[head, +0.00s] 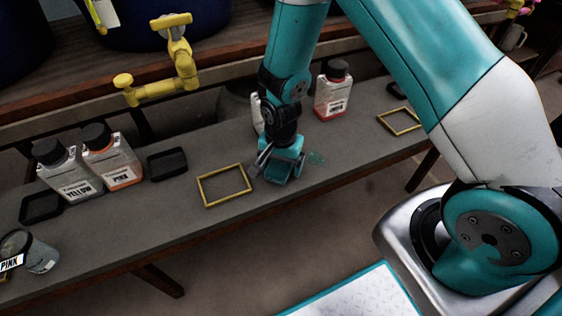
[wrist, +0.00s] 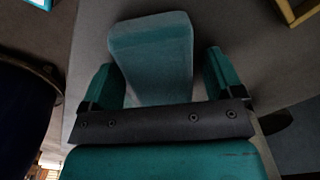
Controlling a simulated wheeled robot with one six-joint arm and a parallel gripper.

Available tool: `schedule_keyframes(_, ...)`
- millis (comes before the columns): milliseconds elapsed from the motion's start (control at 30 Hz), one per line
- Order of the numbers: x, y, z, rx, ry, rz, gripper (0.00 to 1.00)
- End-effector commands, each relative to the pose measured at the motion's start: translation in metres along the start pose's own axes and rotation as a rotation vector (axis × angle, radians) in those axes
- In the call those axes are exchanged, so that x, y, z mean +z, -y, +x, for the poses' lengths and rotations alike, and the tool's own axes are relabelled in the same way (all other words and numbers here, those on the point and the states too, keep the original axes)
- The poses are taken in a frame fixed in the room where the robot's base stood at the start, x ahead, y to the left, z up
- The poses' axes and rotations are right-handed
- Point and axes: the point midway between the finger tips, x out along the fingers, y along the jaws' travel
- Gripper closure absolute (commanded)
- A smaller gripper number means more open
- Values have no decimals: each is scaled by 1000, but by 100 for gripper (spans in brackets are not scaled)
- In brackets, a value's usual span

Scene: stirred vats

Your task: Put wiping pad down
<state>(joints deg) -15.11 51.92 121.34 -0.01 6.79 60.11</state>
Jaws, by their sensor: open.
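The wiping pad (wrist: 152,45), a teal block with a paler top, shows in the wrist view against the grey bench. It lies between the two fingers of my gripper (wrist: 160,75), with a gap on each side. My gripper is open around it. In the head view my gripper (head: 280,168) is low over the grey bench (head: 225,150), just right of a yellow rectangular frame (head: 224,186). The pad is hard to tell from my teal gripper there.
Another yellow frame (head: 399,121) is further right. Yellow and pink labelled bottles (head: 112,158), black trays (head: 167,163) and a jar (head: 38,252) stand left. A yellow tap (head: 176,60) overhangs the bench.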

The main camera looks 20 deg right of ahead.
Motion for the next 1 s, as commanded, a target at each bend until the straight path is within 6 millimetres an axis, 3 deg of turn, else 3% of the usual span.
schedule_keyframes(167, 0, 0, -12, -2, -1, 0, 14)
schedule_keyframes(600, 0, 0, -103, -3, -2, 0, 14)
schedule_keyframes(867, 3, 0, -132, -12, 6, -29, 14)
schedule_keyframes(1000, 23, 0, -181, -76, 40, -209, 14)
